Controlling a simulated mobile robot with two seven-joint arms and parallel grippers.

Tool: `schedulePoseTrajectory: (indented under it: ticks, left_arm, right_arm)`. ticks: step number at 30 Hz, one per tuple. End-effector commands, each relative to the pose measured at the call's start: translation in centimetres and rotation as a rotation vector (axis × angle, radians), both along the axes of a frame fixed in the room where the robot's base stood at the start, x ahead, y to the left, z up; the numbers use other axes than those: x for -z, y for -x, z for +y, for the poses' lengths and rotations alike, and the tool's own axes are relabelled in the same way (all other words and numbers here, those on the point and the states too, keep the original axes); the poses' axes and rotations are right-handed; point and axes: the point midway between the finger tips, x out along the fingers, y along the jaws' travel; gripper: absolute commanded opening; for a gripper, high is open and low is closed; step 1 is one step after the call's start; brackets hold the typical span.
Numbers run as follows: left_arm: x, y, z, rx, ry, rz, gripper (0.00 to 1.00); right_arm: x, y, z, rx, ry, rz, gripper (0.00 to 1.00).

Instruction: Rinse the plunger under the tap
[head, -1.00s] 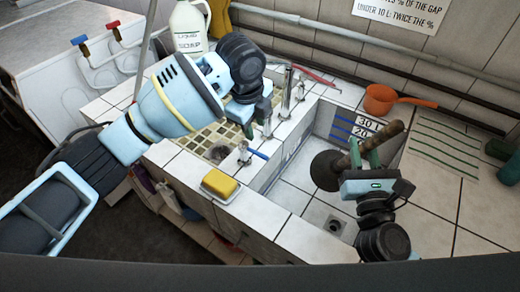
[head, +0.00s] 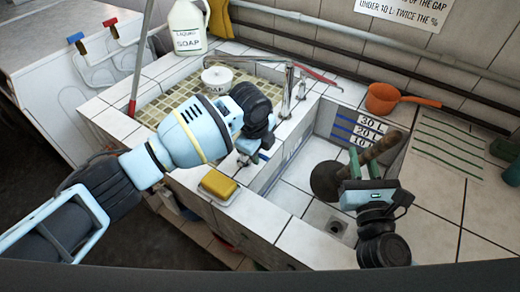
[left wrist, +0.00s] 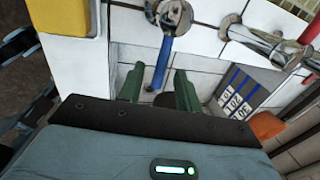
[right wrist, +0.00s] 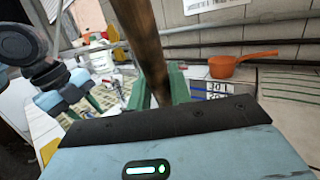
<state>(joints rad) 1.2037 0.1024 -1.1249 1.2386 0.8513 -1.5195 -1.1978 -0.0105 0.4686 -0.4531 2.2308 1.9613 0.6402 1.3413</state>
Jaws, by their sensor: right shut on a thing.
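The plunger has a dark cup (head: 325,181) and a brown wooden handle (head: 382,143). It is tilted over the right basin (head: 292,198). My right gripper (head: 358,162) is shut on the handle, which also shows in the right wrist view (right wrist: 148,45). A metal tap (head: 287,92) stands at the back of the sink; I see no water running. My left gripper (left wrist: 158,88) is open, its fingers on either side of a blue valve lever (left wrist: 163,62) in the left wrist view. In the head view its fingers are mostly hidden by my wrist.
The right basin has a drain (head: 338,226) and litre marks (head: 366,131) on its back wall. A yellow sponge (head: 218,184) lies on the front ledge. A soap jug (head: 187,27), a white tub (head: 217,78) and an orange pan (head: 381,98) stand farther back.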

Motion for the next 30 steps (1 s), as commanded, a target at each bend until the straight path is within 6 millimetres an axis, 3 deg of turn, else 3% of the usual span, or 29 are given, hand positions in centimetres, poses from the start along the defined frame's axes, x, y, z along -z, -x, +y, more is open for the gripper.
schedulePoseTrajectory:
  ticks: [8, 16, 25, 30]
  left_arm:
    - [0.0, 0.0, 0.0, 0.000, 0.001, -0.001, 0.33]
    - [0.0, 0.0, 0.0, 0.000, 0.001, -0.001, 0.00]
    - [0.0, -0.1, 0.0, 0.001, 0.001, 0.000, 0.00]
    - [0.6, -1.3, 0.0, 0.019, 0.001, 0.006, 0.00]
  right_arm:
    - [-0.2, 0.0, 0.0, 0.000, 0.000, -0.004, 0.00]
    - [-0.2, 0.0, 0.0, 0.000, 0.000, -0.004, 0.00]
    - [0.0, 0.0, 0.0, 0.000, 0.000, -0.001, 0.00]
    - [2.3, 0.1, 0.0, 0.000, 0.000, 0.035, 0.00]
